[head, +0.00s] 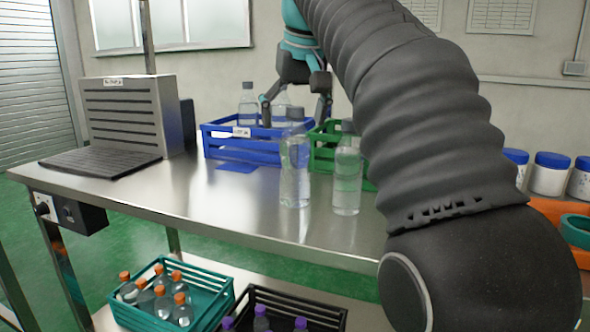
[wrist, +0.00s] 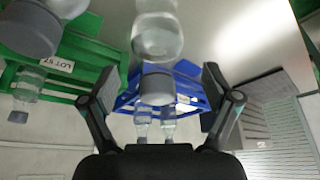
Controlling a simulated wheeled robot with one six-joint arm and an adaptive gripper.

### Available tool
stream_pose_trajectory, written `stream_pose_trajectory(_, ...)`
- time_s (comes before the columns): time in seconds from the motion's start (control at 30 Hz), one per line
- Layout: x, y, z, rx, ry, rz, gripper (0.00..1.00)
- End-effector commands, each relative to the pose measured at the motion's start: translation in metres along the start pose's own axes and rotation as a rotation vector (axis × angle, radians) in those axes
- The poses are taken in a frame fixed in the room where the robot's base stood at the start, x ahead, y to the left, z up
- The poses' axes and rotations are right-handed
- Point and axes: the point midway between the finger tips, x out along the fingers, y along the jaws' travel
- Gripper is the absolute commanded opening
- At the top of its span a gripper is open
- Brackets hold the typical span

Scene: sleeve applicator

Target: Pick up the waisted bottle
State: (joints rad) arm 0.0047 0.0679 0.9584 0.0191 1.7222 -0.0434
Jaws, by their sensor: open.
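A tall clear bottle with a grey cap, apparently the waisted bottle (head: 295,175), stands upright on the steel table in front of the blue crate. My gripper (head: 297,108) is open, its fingers spread on either side of this bottle's cap in the head view; the depth between them is unclear. In the wrist view, which looks upside down, the bottle (wrist: 157,38) with its grey cap lies between the open fingers (wrist: 160,85), with nothing gripped. A straighter clear bottle (head: 347,180) stands close by on its right.
The blue crate (head: 222,146) behind holds clear bottles (head: 248,103). A green crate (head: 322,158) sits beside it on the right. A grey slatted machine (head: 124,112) stands at left. White jars with blue lids (head: 549,175) are at right. Bare tabletop lies front left.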

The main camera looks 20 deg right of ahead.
Motion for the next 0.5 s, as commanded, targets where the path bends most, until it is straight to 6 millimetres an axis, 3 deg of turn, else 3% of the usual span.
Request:
stream_pose_trajectory(0.2, 0.032, 0.002, 0.001, 0.000, -0.002, 0.000, 0.88)
stream_pose_trajectory(0.47, 0.034, 0.002, 0.000, 0.000, 0.000, 0.000, 0.88)
stream_pose_trajectory(0.5, 0.034, 0.002, 0.000, 0.000, 0.000, 0.000, 0.78)
